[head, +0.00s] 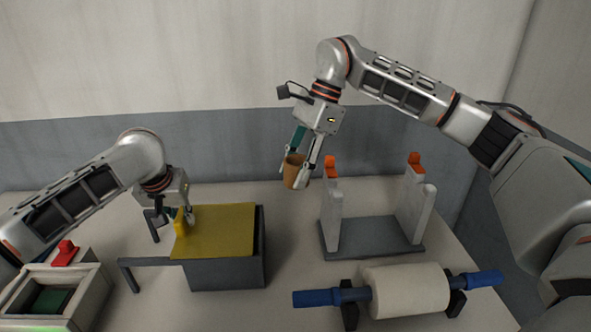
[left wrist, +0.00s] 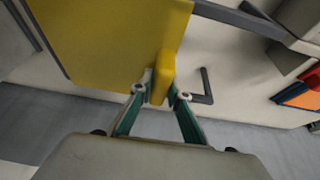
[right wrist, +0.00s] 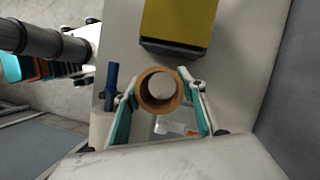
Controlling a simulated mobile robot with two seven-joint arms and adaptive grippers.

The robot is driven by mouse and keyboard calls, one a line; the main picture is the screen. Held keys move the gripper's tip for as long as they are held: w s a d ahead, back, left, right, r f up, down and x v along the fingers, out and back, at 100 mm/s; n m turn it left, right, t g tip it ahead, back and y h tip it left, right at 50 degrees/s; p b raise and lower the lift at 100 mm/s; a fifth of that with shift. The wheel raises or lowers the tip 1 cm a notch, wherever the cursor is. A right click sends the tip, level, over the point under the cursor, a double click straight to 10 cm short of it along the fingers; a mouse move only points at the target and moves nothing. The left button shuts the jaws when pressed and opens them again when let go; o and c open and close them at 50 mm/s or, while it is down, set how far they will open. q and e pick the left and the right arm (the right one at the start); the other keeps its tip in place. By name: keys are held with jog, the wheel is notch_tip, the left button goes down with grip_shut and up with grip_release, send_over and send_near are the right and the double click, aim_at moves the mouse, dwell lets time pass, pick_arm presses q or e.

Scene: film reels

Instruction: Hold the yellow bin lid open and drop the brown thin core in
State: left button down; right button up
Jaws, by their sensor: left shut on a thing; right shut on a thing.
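The yellow bin lid (head: 218,232) lies over the dark grey bin (head: 226,274) and looks shut or nearly shut. My left gripper (head: 184,215) is shut on the lid's yellow handle (head: 180,225) at its left edge; the grip also shows in the left wrist view (left wrist: 162,92). My right gripper (head: 297,172) is shut on the brown thin core (head: 294,171), held upright in the air right of the bin. In the right wrist view the core (right wrist: 143,91) is a hollow ring between the fingertips. The bin's inside is hidden.
A grey stand with two white uprights and orange tops (head: 375,238) stands right of the bin. A white roll on a blue-handled bar (head: 405,290) lies in front of it. A pale box with a red handle (head: 62,290) is at front left.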

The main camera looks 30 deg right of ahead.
send_over(233, 226)
jog(key=shift+a+f, duration=0.1)
jog(key=shift+f, duration=3.85)
pick_arm(q)
jog(key=w+a, duration=0.4)
jog(key=a, duration=0.7)
jog(key=shift+w, duration=0.35)
jog(key=shift+r, duration=0.1)
pick_arm(e)
jog(key=shift+s, duration=0.1)
jog(key=shift+f, duration=1)
jog(key=shift+f, duration=3.25)
